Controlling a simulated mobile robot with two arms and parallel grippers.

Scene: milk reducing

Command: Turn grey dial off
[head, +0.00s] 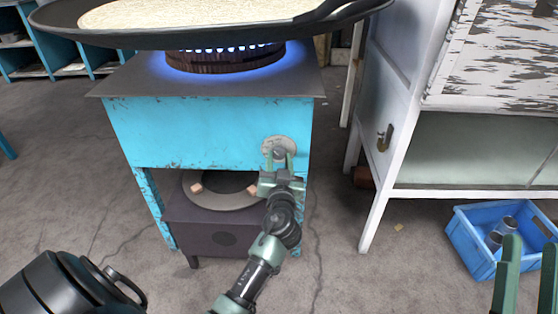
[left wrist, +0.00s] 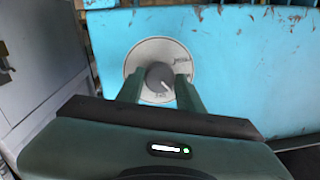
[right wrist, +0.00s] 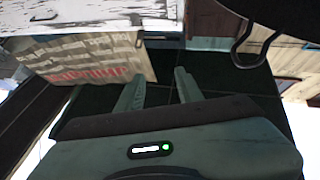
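The grey dial (left wrist: 160,77) is a dark round knob with a pale pointer mark, on a light grey disc (left wrist: 138,58) on the blue stove front. The disc also shows in the head view (head: 268,146), where my gripper partly covers the knob. My left gripper (left wrist: 158,85) is open, with one finger on each side of the knob and a small gap visible at each. It also shows in the head view (head: 279,163). My right gripper (head: 528,262) is open and empty at the lower right, away from the stove. Blue flames (head: 230,49) burn at the burner.
The blue stove (head: 160,130) carries a large dark pan (head: 150,38) with pale contents above the burner. A white cabinet (head: 385,85) stands to the right. A blue crate (head: 475,250) with cups sits on the floor near my right gripper. Floor between stove and cabinet is mostly clear.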

